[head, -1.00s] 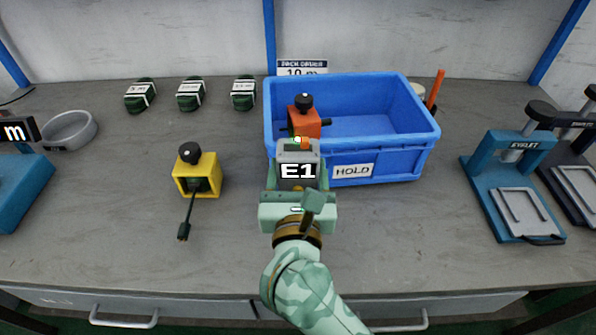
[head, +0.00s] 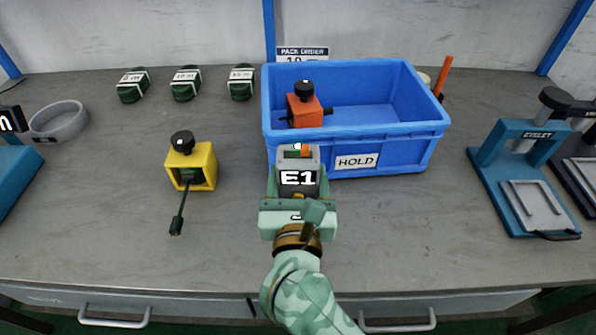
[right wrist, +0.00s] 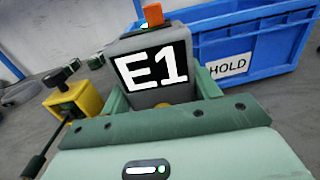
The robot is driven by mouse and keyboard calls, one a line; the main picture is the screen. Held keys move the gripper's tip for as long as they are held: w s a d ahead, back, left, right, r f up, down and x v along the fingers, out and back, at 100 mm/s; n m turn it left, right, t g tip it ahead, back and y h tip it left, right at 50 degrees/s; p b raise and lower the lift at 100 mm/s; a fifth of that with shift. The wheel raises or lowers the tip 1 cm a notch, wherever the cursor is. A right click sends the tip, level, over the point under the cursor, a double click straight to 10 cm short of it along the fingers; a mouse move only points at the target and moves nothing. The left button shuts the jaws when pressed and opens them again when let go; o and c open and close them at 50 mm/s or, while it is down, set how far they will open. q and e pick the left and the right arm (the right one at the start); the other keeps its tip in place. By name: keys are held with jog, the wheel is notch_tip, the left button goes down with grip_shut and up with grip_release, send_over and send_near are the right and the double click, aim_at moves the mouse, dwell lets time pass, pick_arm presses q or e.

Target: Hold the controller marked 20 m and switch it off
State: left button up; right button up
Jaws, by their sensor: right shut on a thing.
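My right gripper (head: 298,192) is shut on a grey controller (head: 297,178), with one green finger on each side of it. The controller's dark display reads E1; no 20 m marking shows on it. On its top are an orange switch (head: 305,151) and a small lit green-white lamp (head: 297,146). The right wrist view shows the controller (right wrist: 153,68) upright between the fingers, its orange switch (right wrist: 153,14) standing up at the top. The controller is in front of the blue crate, near its front wall; I cannot tell if they touch. My left gripper is not in view.
The blue crate (head: 420,150) labelled HOLD contains an orange boxed unit (head: 303,108). A yellow boxed unit (head: 200,165) with a cable stands left. Three dark green banded pieces (head: 186,83) lie behind. An eyelet press (head: 520,150) stands right. The front bench is clear.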

aim_at(298, 193)
jog(key=shift+f+b, duration=0.55)
jog(key=shift+f, duration=0.4)
jog(key=shift+f+b, duration=0.35)
jog(key=shift+f, duration=0.4)
jog(key=shift+f+b, duration=0.25)
jog(key=shift+b, duration=0.15)
jog(key=shift+f+b, duration=0.4)
jog(key=shift+f, duration=0.35)
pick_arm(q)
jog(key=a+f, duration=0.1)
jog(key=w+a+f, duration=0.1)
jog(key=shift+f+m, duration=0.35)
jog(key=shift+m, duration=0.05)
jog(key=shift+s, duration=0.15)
